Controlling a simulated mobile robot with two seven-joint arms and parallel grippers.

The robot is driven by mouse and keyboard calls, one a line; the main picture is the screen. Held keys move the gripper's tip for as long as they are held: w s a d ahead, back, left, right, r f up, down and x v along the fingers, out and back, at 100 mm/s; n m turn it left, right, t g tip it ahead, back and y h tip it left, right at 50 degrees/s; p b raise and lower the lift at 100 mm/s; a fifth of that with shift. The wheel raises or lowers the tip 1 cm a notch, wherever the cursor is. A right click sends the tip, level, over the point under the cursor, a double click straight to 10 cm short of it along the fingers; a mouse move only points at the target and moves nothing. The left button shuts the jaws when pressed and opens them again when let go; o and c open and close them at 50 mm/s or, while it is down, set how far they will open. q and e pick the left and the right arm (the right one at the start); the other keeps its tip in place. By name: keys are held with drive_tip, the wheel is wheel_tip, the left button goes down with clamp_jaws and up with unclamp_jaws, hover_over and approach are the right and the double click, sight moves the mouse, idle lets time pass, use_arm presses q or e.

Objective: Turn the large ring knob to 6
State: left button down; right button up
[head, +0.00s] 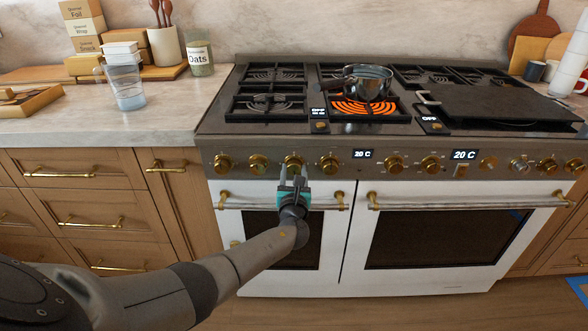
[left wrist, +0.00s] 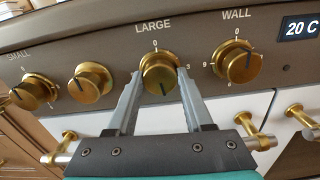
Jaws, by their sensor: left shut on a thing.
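The large ring knob (left wrist: 158,76) is brass and sits under the word LARGE in the left wrist view. The scale shows 0 above it and 3 to its right. Its dark pointer mark points downward, away from the 0. In the head view the knob (head: 292,162) is on the stove's front panel, partly behind my gripper. My left gripper (left wrist: 160,86) has one finger on each side of the knob and is shut on it. It also shows in the head view (head: 293,176). My right gripper is in neither view.
Other brass knobs flank it, including the wall knob (left wrist: 238,62) and the small knob (left wrist: 33,91). An oven door handle (head: 250,205) runs below. A glass pot (head: 368,82) stands above a glowing orange burner (head: 362,107). A dark griddle (head: 490,100) covers the right side.

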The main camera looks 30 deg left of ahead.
use_arm(q)
drive_tip(key=shift+m, duration=0.6)
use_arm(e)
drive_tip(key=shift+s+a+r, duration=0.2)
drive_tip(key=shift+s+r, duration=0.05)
use_arm(q)
drive_tip(key=shift+c, duration=1.5)
unclamp_jaws()
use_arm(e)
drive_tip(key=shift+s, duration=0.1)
